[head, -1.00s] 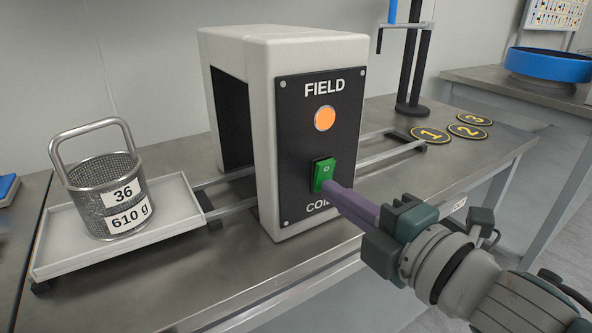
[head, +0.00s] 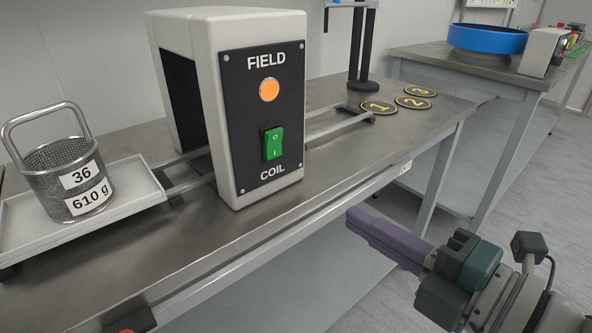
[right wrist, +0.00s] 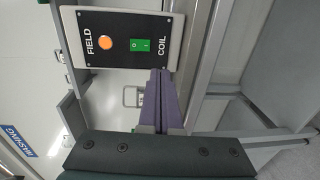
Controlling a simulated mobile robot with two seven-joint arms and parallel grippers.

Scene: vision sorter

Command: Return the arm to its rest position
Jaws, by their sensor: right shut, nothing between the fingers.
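My right gripper (head: 362,228) is in front of the table's front edge, to the right of the field coil box. Its purple fingers are together with nothing between them; they also show in the right wrist view (right wrist: 160,85). The field coil box (head: 245,198) stands on the table with a lit orange lamp (head: 269,90) and a green rocker switch (head: 273,143). The fingers are apart from the switch. In the right wrist view the coil panel (right wrist: 122,18) shows beyond the fingertips. My left gripper is not in view.
Rails run through the coil towards numbered discs (head: 378,107) at right. A blue bowl (head: 487,38) sits on another table. The floor at right is clear.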

